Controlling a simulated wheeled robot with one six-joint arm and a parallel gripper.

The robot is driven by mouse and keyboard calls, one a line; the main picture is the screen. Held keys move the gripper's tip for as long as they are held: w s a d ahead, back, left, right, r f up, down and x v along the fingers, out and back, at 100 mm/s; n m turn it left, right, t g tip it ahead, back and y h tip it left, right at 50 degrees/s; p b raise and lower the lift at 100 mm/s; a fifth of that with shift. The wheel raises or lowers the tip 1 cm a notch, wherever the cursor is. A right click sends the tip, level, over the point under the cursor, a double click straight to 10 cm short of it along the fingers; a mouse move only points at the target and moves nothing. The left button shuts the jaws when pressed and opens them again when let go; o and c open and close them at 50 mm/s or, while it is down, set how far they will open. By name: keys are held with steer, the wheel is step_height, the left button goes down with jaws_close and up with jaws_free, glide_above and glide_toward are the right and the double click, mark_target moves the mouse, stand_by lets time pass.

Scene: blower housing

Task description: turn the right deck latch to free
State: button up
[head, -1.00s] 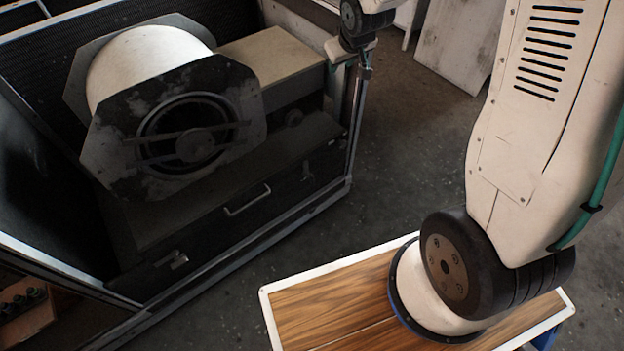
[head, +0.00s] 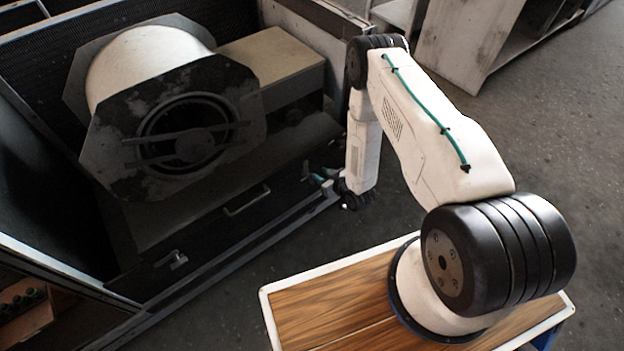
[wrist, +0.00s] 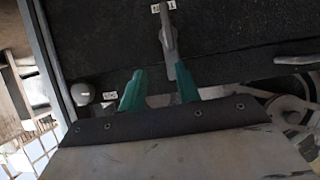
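The right deck latch (wrist: 169,38) is a grey lever on the dark deck front in the wrist view. It points from the pale labels at the top towards my fingers. My gripper (wrist: 159,88) has two green fingers standing apart. The lever's lower end is close to the right finger and overlaps it in the picture; I cannot tell if they touch. In the head view my gripper (head: 319,180) is small at the right end of the deck front, where the latch is hard to make out.
A bar handle (head: 247,200) and another latch (head: 172,260) are further left on the deck front. The blower housing (head: 165,110) stands above on the deck. A metal frame edge (head: 240,250) runs along the front. A round pale knob (wrist: 80,94) sits left of my fingers.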

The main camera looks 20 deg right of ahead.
mark_target(312, 179)
steer(key=s+f, duration=0.3)
steer(key=shift+t, duration=0.3)
steer(key=x, duration=0.5)
steer(key=a+x, duration=0.1)
steer(key=x, duration=0.1)
steer(key=shift+w+a, duration=0.1)
jaws_close()
